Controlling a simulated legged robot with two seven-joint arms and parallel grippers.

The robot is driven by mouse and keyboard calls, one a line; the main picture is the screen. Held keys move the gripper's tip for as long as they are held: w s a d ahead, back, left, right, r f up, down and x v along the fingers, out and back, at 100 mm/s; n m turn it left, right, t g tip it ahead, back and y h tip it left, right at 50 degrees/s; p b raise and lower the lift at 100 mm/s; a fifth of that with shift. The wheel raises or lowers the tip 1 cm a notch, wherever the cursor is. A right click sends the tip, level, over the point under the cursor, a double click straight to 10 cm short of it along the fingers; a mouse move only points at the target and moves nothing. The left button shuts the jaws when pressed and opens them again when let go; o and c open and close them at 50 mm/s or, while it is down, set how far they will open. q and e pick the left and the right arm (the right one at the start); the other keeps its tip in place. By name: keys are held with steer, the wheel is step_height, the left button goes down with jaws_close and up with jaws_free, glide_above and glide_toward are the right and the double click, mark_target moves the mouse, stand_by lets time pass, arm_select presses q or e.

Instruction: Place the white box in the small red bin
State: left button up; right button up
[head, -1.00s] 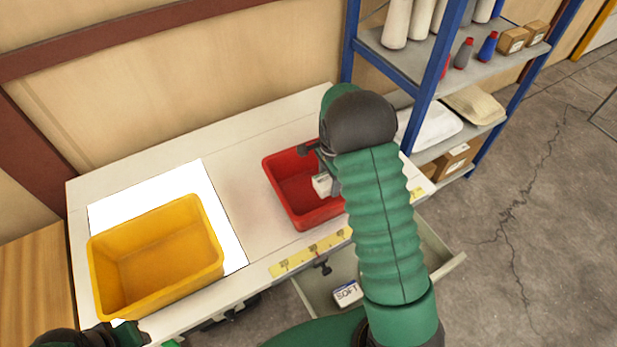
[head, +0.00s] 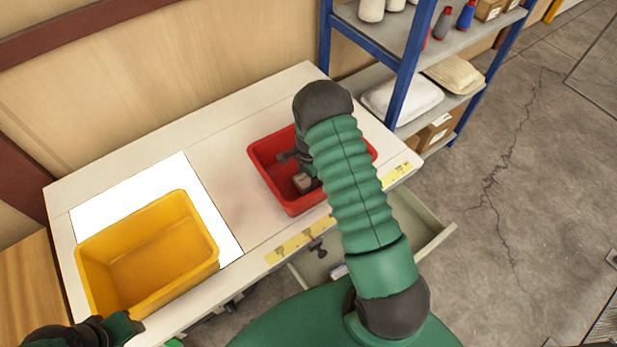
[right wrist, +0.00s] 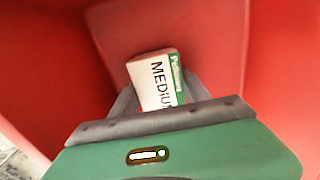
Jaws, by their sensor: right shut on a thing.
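The small red bin (head: 262,160) stands on the table, right of its middle. My right gripper (head: 303,176) reaches down inside it and is shut on a small white box (head: 302,183). In the right wrist view the white box (right wrist: 155,82) has a green strip and the letters "MEDIU", and sits between the fingers (right wrist: 158,100) with the red bin's walls (right wrist: 200,30) around it. I cannot tell if the box touches the bin floor. My left gripper (head: 122,328) is at the lower left, in front of the yellow bin; its jaws are not clear.
A large yellow bin (head: 150,250) stands on the table (head: 110,165) at the left, over a white sheet (head: 205,195). An open drawer (head: 425,235) juts from the table's front right. A blue shelf rack (head: 408,75) stands at the back right.

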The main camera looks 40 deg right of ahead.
steer(key=o, duration=1.4)
steer(key=shift+d+f, duration=0.1)
